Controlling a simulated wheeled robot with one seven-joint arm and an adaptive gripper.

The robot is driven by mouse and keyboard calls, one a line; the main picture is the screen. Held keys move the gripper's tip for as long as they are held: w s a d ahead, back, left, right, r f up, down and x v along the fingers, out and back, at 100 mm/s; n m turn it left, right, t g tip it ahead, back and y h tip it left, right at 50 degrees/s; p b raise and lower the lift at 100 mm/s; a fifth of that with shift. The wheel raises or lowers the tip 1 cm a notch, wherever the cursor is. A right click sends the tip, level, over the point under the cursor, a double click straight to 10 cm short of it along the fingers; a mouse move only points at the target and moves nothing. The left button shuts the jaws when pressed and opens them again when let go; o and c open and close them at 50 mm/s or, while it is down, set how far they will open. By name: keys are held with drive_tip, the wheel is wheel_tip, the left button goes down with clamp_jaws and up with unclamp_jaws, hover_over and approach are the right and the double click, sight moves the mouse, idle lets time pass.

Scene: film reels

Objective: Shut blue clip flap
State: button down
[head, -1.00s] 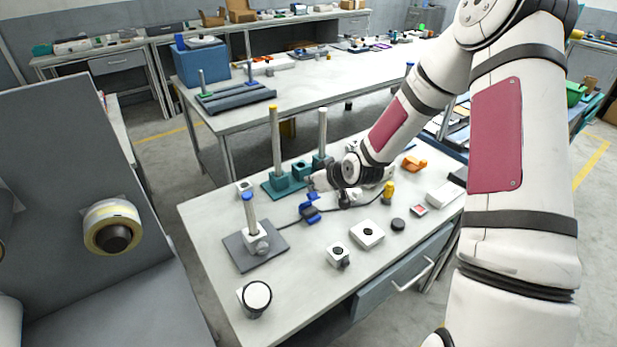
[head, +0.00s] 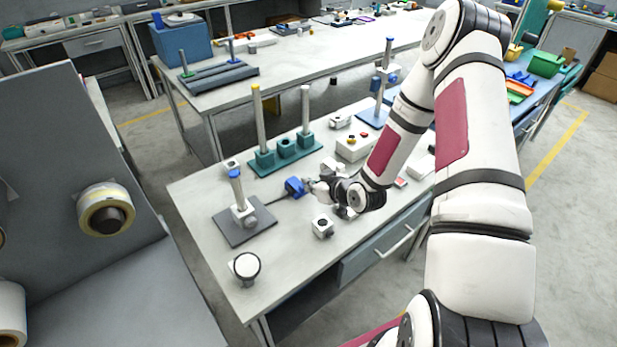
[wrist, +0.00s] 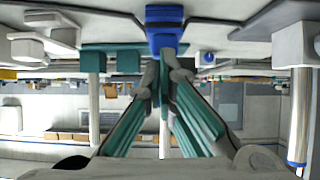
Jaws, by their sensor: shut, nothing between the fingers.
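The blue clip (head: 295,187) sits on the near workbench at the end of a dark rod or cable, right of a grey plate stand. It looks compact, with no flap standing up in the head view; I cannot tell whether the flap is fully shut. My gripper (head: 312,185) is at the clip's right side, fingers together and empty. In the wrist view the clip (wrist: 165,30) is at the top centre, with my shut fingertips (wrist: 163,68) just below it in the picture, touching or very close. The fingers and arm hide part of the clip's right side.
The grey plate (head: 243,228) carries a blue-topped post (head: 236,188). A teal stand (head: 285,150) with tall posts is behind the clip. A white block (head: 322,227) and a white-topped cup (head: 246,266) are nearer the front. Bench surface between them is clear.

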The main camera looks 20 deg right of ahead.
drive_tip(key=shift+s+f, duration=0.2)
drive_tip(key=shift+f, duration=0.2)
drive_tip(key=shift+f, duration=0.1)
idle(0.4)
